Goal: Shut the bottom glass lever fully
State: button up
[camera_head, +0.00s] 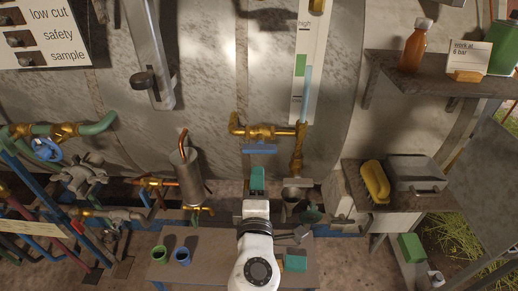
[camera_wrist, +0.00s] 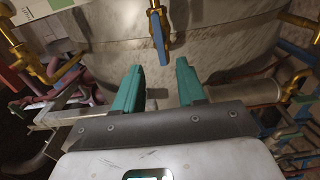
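The bottom glass lever (camera_head: 260,148) is a blue handle just below the horizontal brass pipe (camera_head: 268,132) at the foot of the sight glass (camera_head: 307,85). In the head view it lies level, roughly parallel to that pipe. In the wrist view the blue lever (camera_wrist: 159,38) shows at top centre, ahead of the fingertips and apart from them. My gripper (camera_head: 257,175) is below the lever in the head view. In the wrist view my gripper (camera_wrist: 158,78) has its two teal fingers spread with an empty gap between them.
The big metal still (camera_head: 215,60) stands behind the lever. A steel cylinder with a copper pipe (camera_head: 185,178) is to the left. A green cup (camera_head: 159,254) and a blue cup (camera_head: 183,256) stand on the low bench. A shelf with a yellow brush (camera_head: 375,181) is at right.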

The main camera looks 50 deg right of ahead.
aim_at(259, 153)
jog(key=p+x, duration=0.2)
jog(key=x, duration=0.7)
jog(key=shift+d+r, duration=0.1)
jog(key=shift+w+d, duration=0.45)
jog(key=shift+d, duration=0.1)
jog(key=shift+c, duration=0.2)
grip_shut()
